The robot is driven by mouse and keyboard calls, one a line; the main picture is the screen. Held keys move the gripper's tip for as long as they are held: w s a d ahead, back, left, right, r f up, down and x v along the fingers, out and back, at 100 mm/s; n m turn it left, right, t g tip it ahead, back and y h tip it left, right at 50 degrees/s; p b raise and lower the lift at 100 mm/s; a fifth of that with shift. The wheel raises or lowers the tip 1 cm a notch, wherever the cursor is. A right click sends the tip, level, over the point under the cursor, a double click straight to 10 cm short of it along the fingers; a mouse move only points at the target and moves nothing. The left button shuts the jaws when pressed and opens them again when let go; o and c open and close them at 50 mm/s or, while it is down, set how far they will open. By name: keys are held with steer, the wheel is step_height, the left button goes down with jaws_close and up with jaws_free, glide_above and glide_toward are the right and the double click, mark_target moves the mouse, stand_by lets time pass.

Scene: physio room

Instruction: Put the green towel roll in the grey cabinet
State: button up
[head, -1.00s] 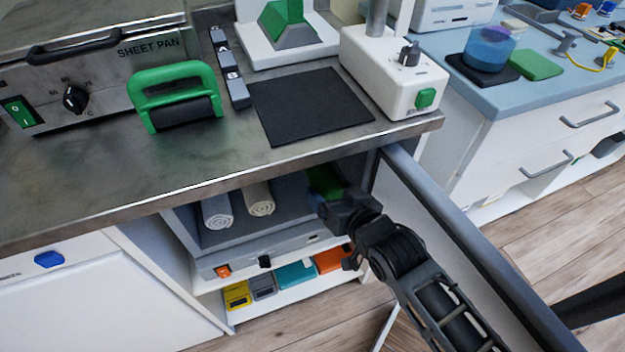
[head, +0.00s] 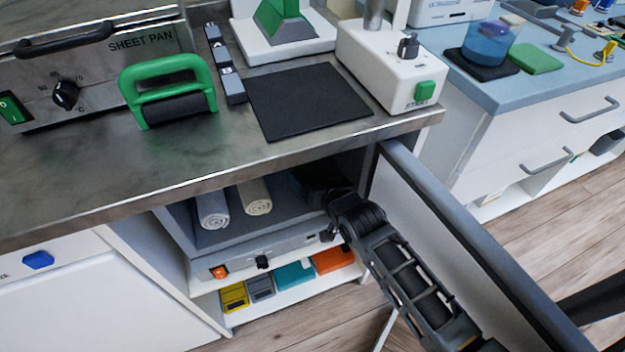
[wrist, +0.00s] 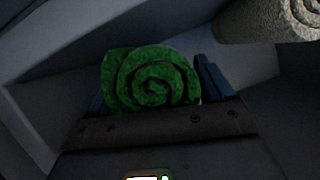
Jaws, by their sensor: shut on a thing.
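The green towel roll (wrist: 152,80) sits between the fingers of my gripper (wrist: 155,92) in the wrist view, its spiral end facing the camera. My gripper is shut on it. The grey cabinet (head: 240,240) is under the steel counter with its door (head: 440,220) swung open to the right. In the head view my arm reaches through the opening, and my gripper and the green roll are hidden in the dark right part inside. I cannot tell whether the roll touches the cabinet floor.
A grey towel roll (head: 212,208) and a cream towel roll (head: 256,196) lie in the left of the cabinet; the cream one also shows in the wrist view (wrist: 265,20). The open door stands close to my arm's right. Small coloured boxes (head: 295,275) sit on the shelf below.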

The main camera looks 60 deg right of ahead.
steer(key=shift+w+d+f, duration=0.1)
steer(key=shift+w+f, duration=0.1)
steer(key=shift+f, duration=0.25)
steer(key=o, duration=1)
steer(key=p+v, duration=0.1)
steer(key=v, duration=1.1)
